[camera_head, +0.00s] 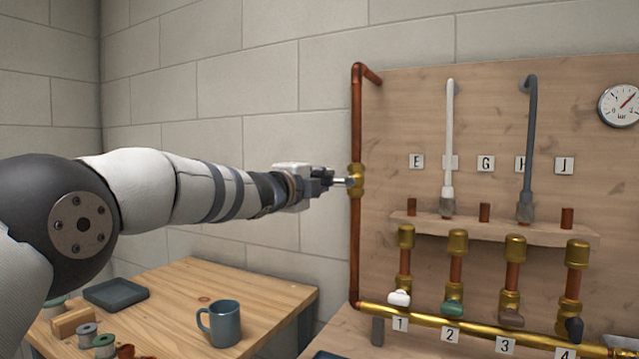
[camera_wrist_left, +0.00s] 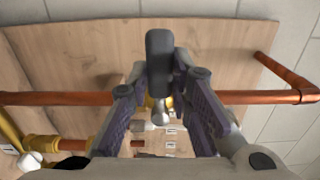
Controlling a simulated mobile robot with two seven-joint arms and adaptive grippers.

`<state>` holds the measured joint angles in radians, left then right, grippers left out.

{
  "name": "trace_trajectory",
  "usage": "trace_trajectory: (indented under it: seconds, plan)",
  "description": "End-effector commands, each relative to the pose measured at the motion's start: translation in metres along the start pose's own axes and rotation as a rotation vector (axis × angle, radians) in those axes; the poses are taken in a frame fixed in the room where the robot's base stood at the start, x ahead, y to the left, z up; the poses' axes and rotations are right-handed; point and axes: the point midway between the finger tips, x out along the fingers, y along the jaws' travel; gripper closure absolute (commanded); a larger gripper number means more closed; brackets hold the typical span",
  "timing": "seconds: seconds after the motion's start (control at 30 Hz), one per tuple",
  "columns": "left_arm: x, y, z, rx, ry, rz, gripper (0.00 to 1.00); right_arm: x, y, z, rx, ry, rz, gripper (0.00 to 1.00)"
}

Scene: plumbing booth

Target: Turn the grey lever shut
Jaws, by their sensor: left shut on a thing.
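The grey lever (camera_wrist_left: 160,62) shows in the left wrist view as a dark grey grip between my fingers. It looks crosswise to the copper pipe behind it. In the head view its bright metal shank (camera_head: 342,182) points left from a brass valve (camera_head: 357,181) on the upright copper pipe. My left gripper (camera_head: 323,178) reaches in from the left and is shut on the grip, mostly hiding it there. The valve body is largely hidden behind the lever and fingers in the wrist view. My right gripper is not in view.
Right of the pipe, the wooden board (camera_head: 400,100) carries a white hooked pipe (camera_head: 449,140), a dark grey one (camera_head: 530,140), a gauge (camera_head: 620,105) and several numbered brass valves. A blue mug (camera_head: 222,323) and tray (camera_head: 116,294) stand on the table below my arm.

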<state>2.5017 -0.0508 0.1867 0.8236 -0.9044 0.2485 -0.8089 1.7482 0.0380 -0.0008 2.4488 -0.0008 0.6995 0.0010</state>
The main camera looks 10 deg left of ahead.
Motion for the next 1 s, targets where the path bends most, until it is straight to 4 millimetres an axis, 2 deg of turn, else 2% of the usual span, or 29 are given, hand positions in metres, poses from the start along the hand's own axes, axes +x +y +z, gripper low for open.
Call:
trace_trajectory:
  seconds: [0.4,0.43,0.5,0.53,0.87,1.0]
  plan:
    - [0.0,-0.001,0.002,0.015,-0.003,-0.001,1.0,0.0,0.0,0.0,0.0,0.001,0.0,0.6]
    - [0.0,-0.001,0.002,0.015,-0.003,-0.001,0.79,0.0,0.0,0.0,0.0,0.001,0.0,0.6]
    - [0.0,-0.002,0.002,0.015,-0.003,-0.001,0.63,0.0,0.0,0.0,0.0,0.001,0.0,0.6]
    - [0.0,-0.002,0.002,0.014,-0.002,-0.001,0.6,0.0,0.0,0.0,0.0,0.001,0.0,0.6]
    - [-0.002,-0.001,-0.001,0.012,0.002,0.0,0.6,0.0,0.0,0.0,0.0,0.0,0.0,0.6]
    - [-0.017,-0.002,-0.003,0.013,0.007,0.003,0.6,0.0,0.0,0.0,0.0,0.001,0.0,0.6]
